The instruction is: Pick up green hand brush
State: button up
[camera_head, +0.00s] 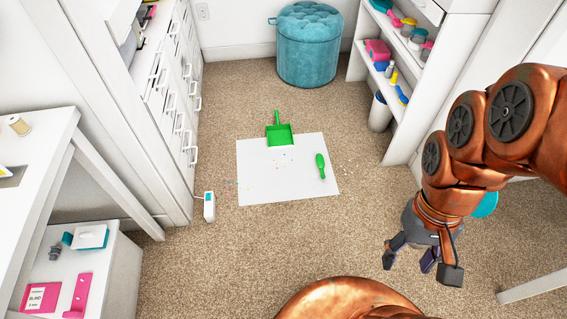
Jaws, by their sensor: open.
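The green hand brush (320,166) lies on the right part of a white sheet (263,184) on the carpet. Its long side runs roughly up and down in the picture. A green dustpan (279,135) lies at the sheet's top edge, its handle pointing away. Small coloured scraps are scattered on the sheet between and below them. My gripper (422,268) is at the lower right, fingers spread open and pointing down, with nothing between them. It is well to the right of and nearer than the brush, apart from it.
A teal tufted stool (309,45) stands at the back wall. White drawers (178,100) line the left, with a small white device (209,206) on the floor beside them. A white shelf unit (403,142) and a bin (380,112) stand right. Carpet around the sheet is mostly clear.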

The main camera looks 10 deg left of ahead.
aim_at(320, 162)
jog(key=k, duration=0.55)
jog(key=u, duration=0.7)
jog(key=i, duration=0.35)
jog(key=u, duration=0.7)
jog(key=i, duration=1.3)
jog(key=z, duration=0.95)
jog(key=i, duration=0.25)
jog(key=z, duration=0.4)
